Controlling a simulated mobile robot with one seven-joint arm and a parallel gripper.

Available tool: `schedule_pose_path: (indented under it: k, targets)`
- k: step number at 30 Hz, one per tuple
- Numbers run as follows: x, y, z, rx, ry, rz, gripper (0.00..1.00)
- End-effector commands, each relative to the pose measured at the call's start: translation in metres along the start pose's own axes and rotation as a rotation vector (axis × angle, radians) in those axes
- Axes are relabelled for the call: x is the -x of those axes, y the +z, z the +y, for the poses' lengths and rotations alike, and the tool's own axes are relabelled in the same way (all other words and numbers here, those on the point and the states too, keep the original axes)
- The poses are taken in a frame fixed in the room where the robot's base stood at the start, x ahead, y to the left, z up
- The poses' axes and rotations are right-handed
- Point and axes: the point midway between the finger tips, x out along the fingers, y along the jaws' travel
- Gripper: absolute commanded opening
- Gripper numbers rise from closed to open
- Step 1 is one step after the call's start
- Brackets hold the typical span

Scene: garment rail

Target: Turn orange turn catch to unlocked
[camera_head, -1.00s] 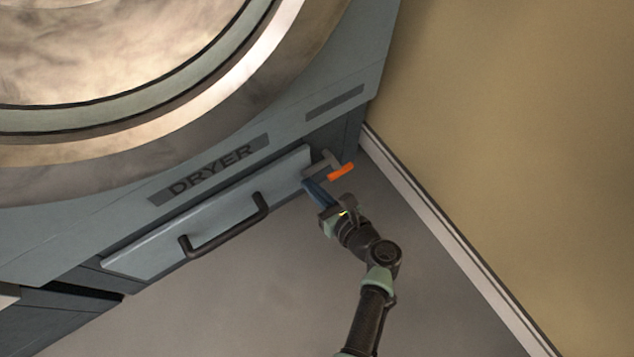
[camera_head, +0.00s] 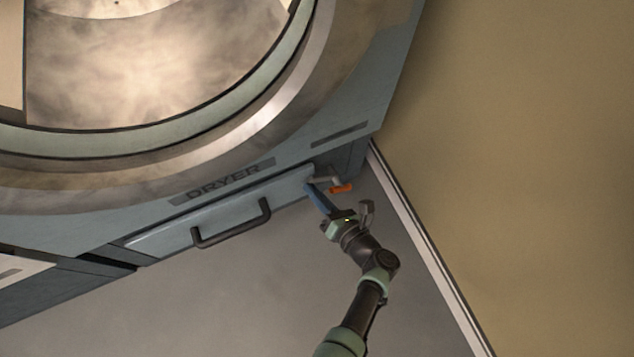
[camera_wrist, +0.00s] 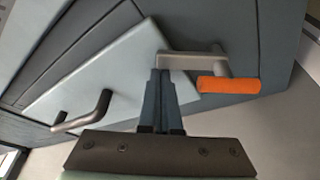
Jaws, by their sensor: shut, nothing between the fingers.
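The orange turn catch (camera_head: 341,188) is at the right end of the dryer's lower panel. In the wrist view its orange grip (camera_wrist: 228,85) lies roughly level, joined to a grey metal arm (camera_wrist: 195,60). My gripper (camera_head: 309,187) reaches up to the catch from below. In the wrist view my gripper (camera_wrist: 160,76) has its two blue fingers together, with nothing between them. The fingertips are just under the left part of the grey arm, left of the orange grip. I cannot tell whether they touch it.
The light panel (camera_head: 225,215) carries a dark bar handle (camera_head: 232,228) left of the catch. The dryer's big round door (camera_head: 160,80) is above. A tan wall (camera_head: 530,150) with a pale skirting strip stands to the right. The floor (camera_head: 220,300) below is clear.

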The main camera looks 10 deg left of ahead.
Motion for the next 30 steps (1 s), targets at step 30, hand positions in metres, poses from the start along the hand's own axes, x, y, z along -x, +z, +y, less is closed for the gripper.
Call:
schedule_pose_path:
  k: [30]
  targets:
    - [0.018, 0.047, -0.006, -0.687, 0.24, -0.003, 0.0]
